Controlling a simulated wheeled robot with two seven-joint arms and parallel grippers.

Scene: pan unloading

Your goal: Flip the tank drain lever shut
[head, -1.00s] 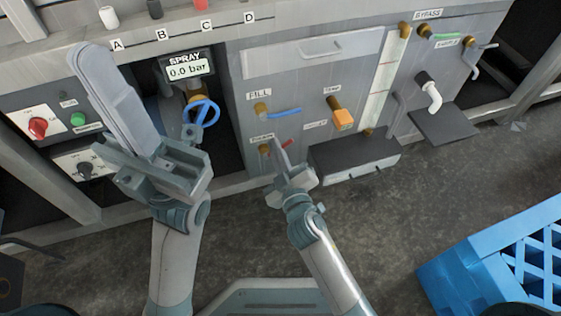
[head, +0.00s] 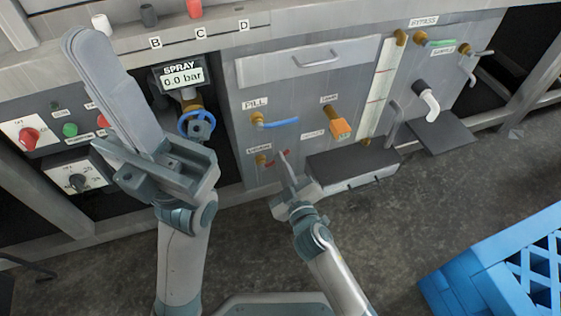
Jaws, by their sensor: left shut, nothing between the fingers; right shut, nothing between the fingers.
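The drain lever (head: 270,162) is a small red handle on a brass fitting, low on the grey panel under the blue-handled fill valve (head: 275,124). Its label beside the fitting is too blurred to read surely. My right gripper (head: 285,158) is shut and empty, its fingertips at the right end of the red handle and hiding part of it. I cannot tell whether they touch. My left gripper (head: 88,42) is shut and empty, raised in front of the left side of the panel.
A blue round valve wheel (head: 197,124) sits under the spray display (head: 184,76), which reads 0.0 bar. An orange-handled valve (head: 340,128) and a dark box-like ledge (head: 352,164) are right of my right gripper. A blue crate (head: 480,280) stands on the floor at lower right.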

